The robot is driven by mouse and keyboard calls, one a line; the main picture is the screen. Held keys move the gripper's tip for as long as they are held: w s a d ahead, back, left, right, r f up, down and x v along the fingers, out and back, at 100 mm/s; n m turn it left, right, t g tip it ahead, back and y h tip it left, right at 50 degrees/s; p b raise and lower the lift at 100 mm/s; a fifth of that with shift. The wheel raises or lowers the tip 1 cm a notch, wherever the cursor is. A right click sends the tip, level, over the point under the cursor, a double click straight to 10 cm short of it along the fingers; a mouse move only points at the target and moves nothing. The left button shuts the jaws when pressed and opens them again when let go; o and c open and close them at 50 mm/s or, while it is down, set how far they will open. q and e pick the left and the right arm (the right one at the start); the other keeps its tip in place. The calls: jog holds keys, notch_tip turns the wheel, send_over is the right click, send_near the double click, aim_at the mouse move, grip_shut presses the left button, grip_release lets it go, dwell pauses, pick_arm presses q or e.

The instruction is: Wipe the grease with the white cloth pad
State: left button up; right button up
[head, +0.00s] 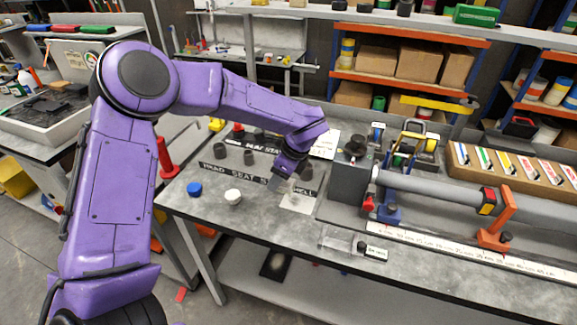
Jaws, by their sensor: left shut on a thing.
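My left arm reaches in from the left over the grey workbench. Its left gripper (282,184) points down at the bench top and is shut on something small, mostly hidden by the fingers. A flat white piece (298,204), which looks like the white cloth pad, shows just right of and below the fingertips, at bench level. I cannot tell whether it is the thing in the jaws. No grease patch can be made out clearly; the gripper covers part of the bench there. My right gripper is not in view.
A blue cap (194,189) and a white cap (233,196) stand near the bench's left edge. Dark cups (221,151) sit behind them. A clear tray (341,240) lies at the front. A grey tube (435,190) in an orange stand (497,222) fills the right side.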

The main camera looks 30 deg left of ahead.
pick_arm(q)
jog(key=shift+w+d+f+b, duration=0.15)
jog(key=shift+f+b, duration=0.05)
jog(key=shift+f, duration=0.2)
jog(key=shift+w+d+f+b, duration=0.1)
jog(key=shift+f+b, duration=0.1)
jog(key=shift+f, duration=0.2)
notch_tip(320, 180, down, 4)
jog(key=shift+s+a+r+b, duration=0.1)
jog(key=shift+b, duration=1.1)
jog(key=shift+f, duration=0.35)
jog(key=shift+r, duration=0.1)
jog(key=shift+f+b, duration=0.65)
jog(key=shift+b, duration=0.1)
jog(key=shift+d, duration=0.2)
